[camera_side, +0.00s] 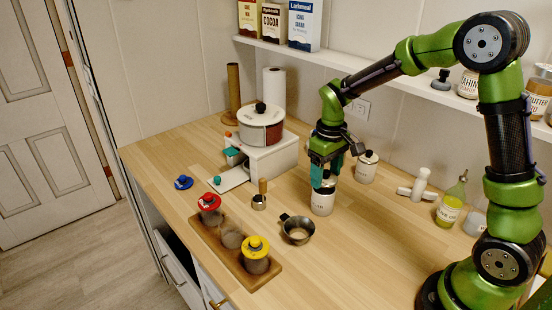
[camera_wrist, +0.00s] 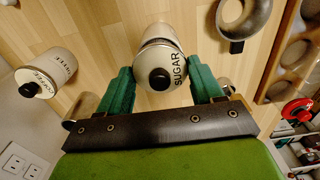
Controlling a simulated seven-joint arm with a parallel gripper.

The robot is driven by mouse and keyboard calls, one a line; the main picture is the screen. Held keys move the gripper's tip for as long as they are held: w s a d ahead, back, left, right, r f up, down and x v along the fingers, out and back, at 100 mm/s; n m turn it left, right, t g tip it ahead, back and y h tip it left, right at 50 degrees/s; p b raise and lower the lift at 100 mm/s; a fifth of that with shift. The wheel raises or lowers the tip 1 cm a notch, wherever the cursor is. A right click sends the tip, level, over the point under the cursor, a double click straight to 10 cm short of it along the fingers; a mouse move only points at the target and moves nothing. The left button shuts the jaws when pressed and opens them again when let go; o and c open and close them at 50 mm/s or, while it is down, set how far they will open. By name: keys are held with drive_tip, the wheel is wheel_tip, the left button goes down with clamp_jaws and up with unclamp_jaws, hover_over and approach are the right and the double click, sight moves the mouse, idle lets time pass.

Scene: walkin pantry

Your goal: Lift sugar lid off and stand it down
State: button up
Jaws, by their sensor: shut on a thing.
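The sugar lid (camera_wrist: 162,70) is white with a black knob and the word SUGAR. It sits between the two green fingers of my gripper (camera_wrist: 162,86), which is shut on it. The white sugar canister (camera_side: 322,203) stands upright on the wooden counter, directly below my gripper (camera_side: 325,178) in the side view. Part of the canister also shows behind the lid in the wrist view (camera_wrist: 154,32). I cannot tell how large any gap between lid and canister is. The fingers hide most of the lid in the side view.
The coffee canister (camera_side: 366,168) stands behind. A metal cup (camera_side: 298,230) is in front, left of the sugar canister. A wooden rack (camera_side: 207,235) holds jars. A white stand (camera_side: 275,158) is at back left. Bare counter (camera_side: 360,240) lies to the front right.

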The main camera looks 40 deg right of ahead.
drive_tip(key=s+r, duration=0.2)
drive_tip(key=s, duration=0.6)
drive_tip(key=s+a+r, duration=0.1)
drive_tip(key=s+r, duration=0.2)
drive_tip(key=s, duration=0.5)
drive_tip(key=shift+a+r, duration=0.15)
drive_tip(key=shift+a, duration=0.05)
